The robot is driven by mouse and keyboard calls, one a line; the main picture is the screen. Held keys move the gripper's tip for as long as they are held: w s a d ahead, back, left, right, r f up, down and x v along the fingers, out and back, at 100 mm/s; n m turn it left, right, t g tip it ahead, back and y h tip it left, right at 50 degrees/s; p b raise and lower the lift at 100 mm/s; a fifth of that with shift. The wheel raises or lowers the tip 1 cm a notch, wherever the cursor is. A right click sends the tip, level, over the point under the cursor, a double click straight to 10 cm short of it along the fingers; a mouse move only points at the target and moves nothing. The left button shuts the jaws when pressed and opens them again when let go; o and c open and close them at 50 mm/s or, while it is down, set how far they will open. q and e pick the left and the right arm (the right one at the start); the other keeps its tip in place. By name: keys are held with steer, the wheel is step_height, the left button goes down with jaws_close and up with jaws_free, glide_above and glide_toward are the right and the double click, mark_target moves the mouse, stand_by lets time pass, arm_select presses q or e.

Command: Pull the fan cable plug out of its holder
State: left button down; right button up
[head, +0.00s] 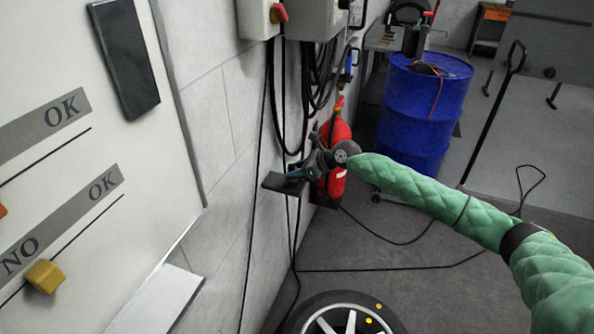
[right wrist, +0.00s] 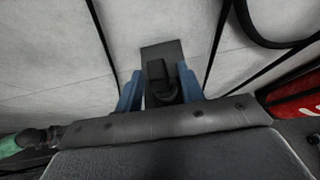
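The holder is a dark plate (head: 284,184) fixed to the tiled wall beside the hanging cables; it also shows in the right wrist view (right wrist: 162,47). The fan cable plug (right wrist: 158,72) is a black block at the holder, seen in the right wrist view; in the head view I cannot make it out behind the gripper. My right gripper (head: 297,173) is at the holder. In the right wrist view its two blue fingers (right wrist: 160,90) stand apart on either side of the plug, with a small gap showing at the left finger. My left gripper is out of view.
Black cables (head: 283,100) hang along the wall and run over the floor. A red fire extinguisher (head: 334,150) stands just behind the gripper, a blue drum (head: 424,115) beyond it. A wheel (head: 345,312) is below. A white panel (head: 150,200) is at left.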

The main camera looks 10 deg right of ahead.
jaws_close()
steer(key=shift+r, duration=0.7)
stand_by(0.6)
steer(key=shift+r, duration=0.1)
steer(key=shift+r+p, duration=0.85)
steer(key=shift+r, duration=1.15)
